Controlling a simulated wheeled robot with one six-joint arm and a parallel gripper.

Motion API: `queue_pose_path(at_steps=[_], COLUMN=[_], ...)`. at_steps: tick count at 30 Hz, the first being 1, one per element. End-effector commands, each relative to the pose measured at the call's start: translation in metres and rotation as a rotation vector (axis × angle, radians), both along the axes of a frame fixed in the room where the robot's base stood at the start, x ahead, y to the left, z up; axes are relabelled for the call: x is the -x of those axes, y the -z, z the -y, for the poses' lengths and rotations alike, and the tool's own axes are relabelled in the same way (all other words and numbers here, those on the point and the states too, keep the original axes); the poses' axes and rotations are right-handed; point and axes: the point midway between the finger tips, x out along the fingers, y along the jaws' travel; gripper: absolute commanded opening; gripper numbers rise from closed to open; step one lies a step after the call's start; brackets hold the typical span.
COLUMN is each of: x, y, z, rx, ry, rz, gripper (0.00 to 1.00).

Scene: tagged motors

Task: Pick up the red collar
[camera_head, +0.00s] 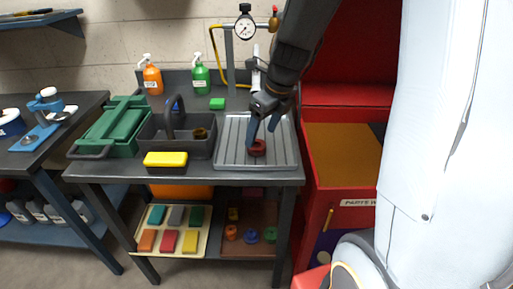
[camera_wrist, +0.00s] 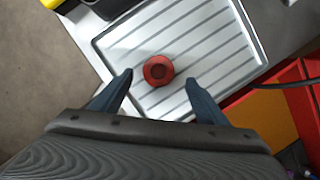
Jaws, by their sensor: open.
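The red collar (camera_head: 257,148) is a short dark-red ring lying on the grey ribbed drain tray (camera_head: 285,161) on the bench. In the wrist view the collar (camera_wrist: 158,70) shows its round top with a dark hole. My gripper (camera_head: 264,133) is above the tray at the collar, pointing down. In the wrist view my gripper's two blue fingers (camera_wrist: 160,80) are spread wide, one on each side of the collar. The collar lies a little beyond the line between the fingertips, and nothing is held. I cannot tell the exact height of the fingertips above the tray.
Left of the tray stands a dark caddy (camera_head: 192,146) with a handle and a brass-coloured ring inside. A yellow sponge (camera_head: 166,159) lies at the bench's front edge. A green toolbox (camera_head: 112,124) is further left. A red cabinet (camera_head: 345,190) stands close on the right.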

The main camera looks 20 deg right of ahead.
Motion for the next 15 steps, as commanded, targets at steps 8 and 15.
queue_pose_path(at_steps=[8, 15], x=[-0.007, -0.010], y=[0.036, 0.046], z=[-0.008, -0.010], rx=[0.000, 0.001], ry=[-0.001, -0.001], rz=[-0.004, 0.001], gripper=[0.68, 0.68])
